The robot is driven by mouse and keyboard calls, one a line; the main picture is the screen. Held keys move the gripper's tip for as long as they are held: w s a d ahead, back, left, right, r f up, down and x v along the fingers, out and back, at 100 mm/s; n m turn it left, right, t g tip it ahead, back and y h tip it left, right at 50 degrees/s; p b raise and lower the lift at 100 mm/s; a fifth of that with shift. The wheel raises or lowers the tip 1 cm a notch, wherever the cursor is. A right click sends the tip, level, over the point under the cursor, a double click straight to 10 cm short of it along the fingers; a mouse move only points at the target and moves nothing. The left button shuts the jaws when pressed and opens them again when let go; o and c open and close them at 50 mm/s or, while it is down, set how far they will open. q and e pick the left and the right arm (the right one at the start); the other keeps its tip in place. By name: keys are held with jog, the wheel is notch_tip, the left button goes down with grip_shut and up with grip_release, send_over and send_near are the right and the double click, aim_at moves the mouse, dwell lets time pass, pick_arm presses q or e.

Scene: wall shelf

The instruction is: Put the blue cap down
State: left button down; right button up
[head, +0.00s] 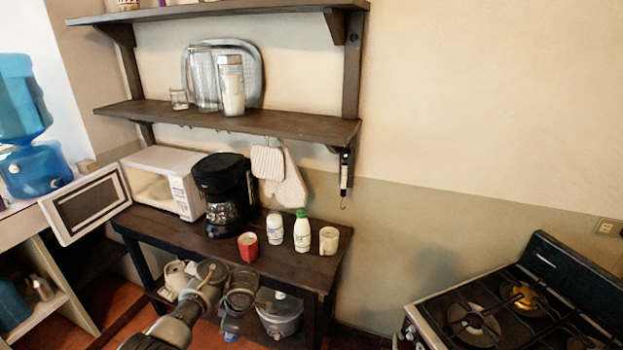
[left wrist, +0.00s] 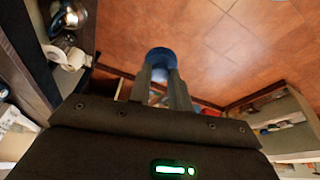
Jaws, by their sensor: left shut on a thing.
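The blue cap (left wrist: 160,60) shows in the left wrist view at the tips of my left gripper (left wrist: 161,75). The two fingers are shut on it, one on each side, and hold it above the reddish tiled floor. In the head view my left arm comes up from the bottom edge in front of the dark table (head: 180,233). I cannot clearly make out the gripper's fingertips there. My right gripper is in neither view.
On the table are an open microwave (head: 163,182), a black coffee maker (head: 225,192), a red container (head: 248,247), a green-capped bottle (head: 302,232) and other small containers. A wall shelf (head: 240,122) holds glass jars above. A gas stove (head: 520,305) stands at right.

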pick_arm(q)
jog(key=w+d+r+m+t+h, duration=0.1)
jog(key=w+d+r+m, duration=0.1)
jog(key=w+r+m, duration=0.35)
jog(key=w+d+r+m+t, duration=0.1)
jog(key=w+d+r+m, duration=0.15)
jog(key=r, duration=0.65)
jog(key=s+d+r+m+t+h, duration=0.1)
jog(key=s+d+r+m, duration=0.25)
jog(key=r, duration=0.25)
jog(key=s+d+r+m+h, duration=0.1)
jog(key=s+d+r+m, duration=0.1)
jog(key=s+r+m, duration=0.25)
jog(key=s+a+r+m+h, duration=0.1)
jog(key=s+a+m, duration=0.25)
jog(key=s, duration=0.25)
jog(key=s+a+f+m+h, duration=0.1)
jog(key=s+a+f+m, duration=0.15)
jog(key=s+a, duration=0.55)
jog(key=s+d+f+b, duration=0.1)
jog(key=s+f+b, duration=0.1)
jog(key=f+b, duration=0.5)
jog(key=s+f+b, duration=0.2)
jog(key=f+b, duration=0.5)
jog(key=f, duration=1.3)
jog(key=shift+s+d+f, duration=0.15)
jog(key=shift+s+d, duration=0.05)
jog(key=shift+d, duration=0.2)
